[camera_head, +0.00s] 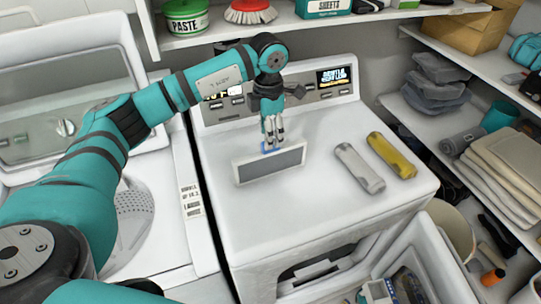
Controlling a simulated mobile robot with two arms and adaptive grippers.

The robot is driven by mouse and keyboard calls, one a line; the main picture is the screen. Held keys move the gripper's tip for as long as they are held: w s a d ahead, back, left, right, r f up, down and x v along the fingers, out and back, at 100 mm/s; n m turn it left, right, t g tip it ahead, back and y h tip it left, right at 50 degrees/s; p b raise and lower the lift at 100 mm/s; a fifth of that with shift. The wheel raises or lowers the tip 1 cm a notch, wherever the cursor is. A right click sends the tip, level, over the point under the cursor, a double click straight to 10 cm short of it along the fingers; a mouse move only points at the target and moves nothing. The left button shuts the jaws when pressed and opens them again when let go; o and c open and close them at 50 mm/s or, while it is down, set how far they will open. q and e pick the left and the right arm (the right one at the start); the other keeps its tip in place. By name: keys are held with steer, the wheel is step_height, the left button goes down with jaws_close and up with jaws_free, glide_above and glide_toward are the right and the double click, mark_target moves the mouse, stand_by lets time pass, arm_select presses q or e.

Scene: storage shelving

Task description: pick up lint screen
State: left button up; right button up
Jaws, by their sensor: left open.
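The lint screen (269,165) is a grey rectangular panel with a pale frame. It stands roughly on its long edge on top of the white dryer (268,222), left of the middle. A small blue part shows at its top edge. My left gripper (271,143) points down at that top edge, with its fingers around or just behind the blue part. It is open, and I cannot tell whether the fingers touch the screen. My right gripper is not in view.
A silver cylinder (359,168) and a yellow one (391,155) lie on the dryer to the right. The dryer's control panel (334,85) rises behind. An open washer (65,100) stands at left. Shelves with folded cloths (503,165) stand at right. The dryer top's front is clear.

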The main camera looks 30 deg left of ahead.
mark_target(271, 152)
arm_select(q)
step_height(271, 152, down, 3)
steer(key=shift+w+p, duration=0.15)
steer(key=shift+p, duration=0.5)
step_height(271, 152, down, 2)
steer(key=shift+w+f+p, duration=0.1)
steer(key=shift+w+p, duration=0.05)
steer(key=shift+p, duration=1)
step_height(271, 152, down, 2)
steer(key=shift+w+f, duration=0.1)
steer(key=shift+f, duration=0.25)
steer(key=shift+c, duration=0.8)
jaws_close()
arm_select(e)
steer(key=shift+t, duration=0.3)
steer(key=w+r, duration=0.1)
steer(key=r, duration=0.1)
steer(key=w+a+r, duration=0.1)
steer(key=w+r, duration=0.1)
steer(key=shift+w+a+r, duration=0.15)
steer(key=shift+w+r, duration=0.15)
